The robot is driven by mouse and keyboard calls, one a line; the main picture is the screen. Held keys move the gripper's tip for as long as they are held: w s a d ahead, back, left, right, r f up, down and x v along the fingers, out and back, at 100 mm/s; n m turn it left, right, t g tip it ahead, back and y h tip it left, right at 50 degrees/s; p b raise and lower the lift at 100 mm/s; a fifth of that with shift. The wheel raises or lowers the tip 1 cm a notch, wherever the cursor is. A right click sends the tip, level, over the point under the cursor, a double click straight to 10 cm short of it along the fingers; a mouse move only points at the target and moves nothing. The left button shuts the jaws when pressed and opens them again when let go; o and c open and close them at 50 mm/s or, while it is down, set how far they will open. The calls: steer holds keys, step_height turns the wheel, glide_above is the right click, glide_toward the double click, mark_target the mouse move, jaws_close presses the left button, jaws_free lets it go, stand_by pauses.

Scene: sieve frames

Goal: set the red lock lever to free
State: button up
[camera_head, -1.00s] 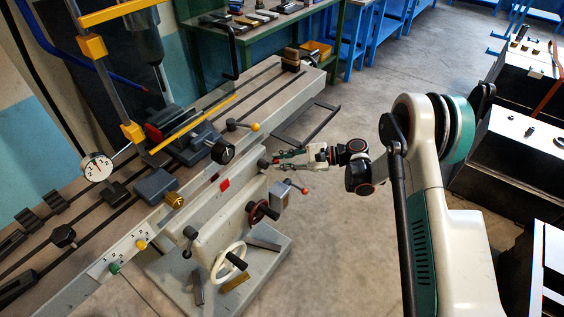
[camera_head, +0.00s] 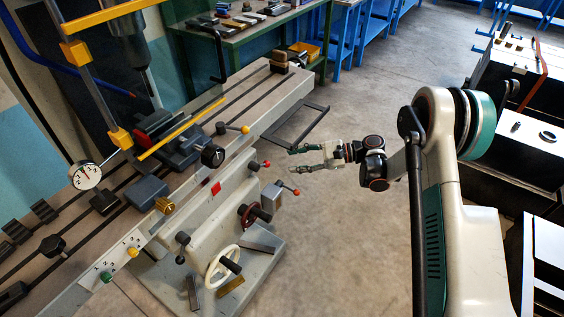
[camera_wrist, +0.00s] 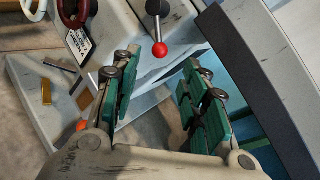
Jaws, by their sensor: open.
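A red-balled lever (camera_head: 266,163) with a dark hub juts from the side of the machine's grey casting. In the wrist view its red ball (camera_wrist: 160,49) hangs below the black hub on a short metal rod. A second lever with an orange-red ball (camera_head: 297,191) sits lower on a small box; its ball (camera_wrist: 82,125) is partly covered by my left finger. My gripper (camera_head: 291,160) is open and empty, to the right of the upper lever and apart from it. In the wrist view the red ball lies beyond the gap between my fingertips (camera_wrist: 158,72).
The machine's long slotted table (camera_head: 237,98) runs above the levers. A white handwheel (camera_head: 222,268) and a dark red wheel (camera_head: 248,216) are nearby. A dark open frame (camera_head: 297,125) juts out behind my gripper. The floor (camera_head: 345,240) below my gripper is clear.

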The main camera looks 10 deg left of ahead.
steer(key=shift+v, duration=1.95)
step_height(320, 180, down, 4)
steer(key=w+d+m+g+y+p, duration=0.1)
steer(key=d+m+y+p, duration=0.1)
steer(key=m, duration=0.2)
steer(key=s+a+b, duration=0.2)
steer(key=a+b, duration=0.1)
steer(key=a, duration=1)
steer(key=shift+s+a+r+b, duration=0.2)
steer(key=shift+s+a+b, duration=0.1)
steer(key=shift+b, duration=0.1)
jaws_close()
steer(key=shift+r, duration=0.15)
